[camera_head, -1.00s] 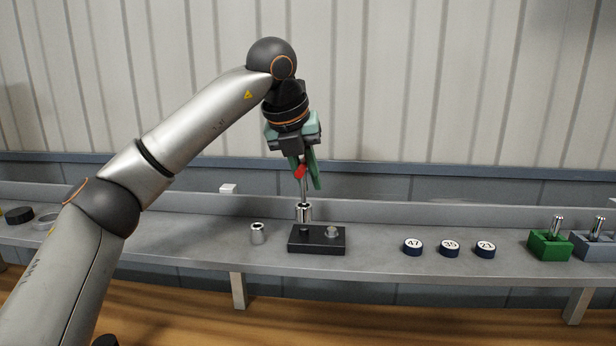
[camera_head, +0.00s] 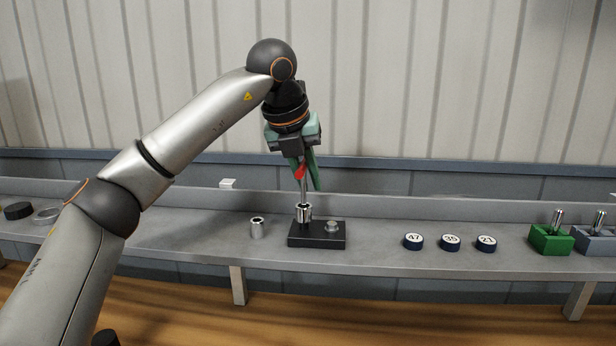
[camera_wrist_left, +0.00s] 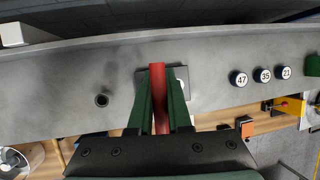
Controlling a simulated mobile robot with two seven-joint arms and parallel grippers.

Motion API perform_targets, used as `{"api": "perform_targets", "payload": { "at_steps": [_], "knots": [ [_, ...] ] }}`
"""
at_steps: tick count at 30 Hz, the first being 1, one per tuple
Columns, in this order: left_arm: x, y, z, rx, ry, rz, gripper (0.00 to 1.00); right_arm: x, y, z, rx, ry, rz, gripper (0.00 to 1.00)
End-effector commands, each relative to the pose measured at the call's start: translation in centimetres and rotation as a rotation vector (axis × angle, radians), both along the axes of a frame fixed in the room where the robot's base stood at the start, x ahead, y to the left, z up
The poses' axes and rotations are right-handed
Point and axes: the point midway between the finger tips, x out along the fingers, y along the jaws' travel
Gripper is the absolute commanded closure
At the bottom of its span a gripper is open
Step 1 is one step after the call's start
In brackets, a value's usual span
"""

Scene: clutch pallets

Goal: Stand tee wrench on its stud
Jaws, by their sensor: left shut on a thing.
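The tee wrench has a red handle (camera_head: 300,173), a steel shaft (camera_head: 304,193) and a shiny socket end (camera_head: 303,213) pointing down. My left gripper (camera_head: 309,177) is shut on the red handle, which also shows between its green fingers in the left wrist view (camera_wrist_left: 159,85). The wrench looks close to upright. Its socket is over the left part of a black block (camera_head: 317,241). A silver stud or nut (camera_head: 331,226) shows on the block's right part. Whether the socket touches the block or fits around a stud I cannot tell. My right gripper is out of view.
A loose steel sleeve (camera_head: 256,228) stands left of the block. Several numbered dark caps (camera_head: 450,242) lie to the right, then a green holder (camera_head: 549,240) and a blue-grey holder (camera_head: 594,241) with metal pins. A raised ledge (camera_head: 420,208) runs behind the grey bench.

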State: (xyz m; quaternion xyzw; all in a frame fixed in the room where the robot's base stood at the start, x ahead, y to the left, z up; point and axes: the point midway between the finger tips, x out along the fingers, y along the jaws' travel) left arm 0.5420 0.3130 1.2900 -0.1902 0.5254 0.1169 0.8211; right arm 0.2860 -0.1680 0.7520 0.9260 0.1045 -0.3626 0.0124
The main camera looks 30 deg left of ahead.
Motion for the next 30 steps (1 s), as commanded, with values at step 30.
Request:
{"api": "perform_targets", "payload": {
  "at_steps": [30],
  "knots": [
    [0.0,0.0,-1.2,0.0,-0.001,0.0,1.0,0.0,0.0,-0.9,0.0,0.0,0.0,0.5]
  ]
}}
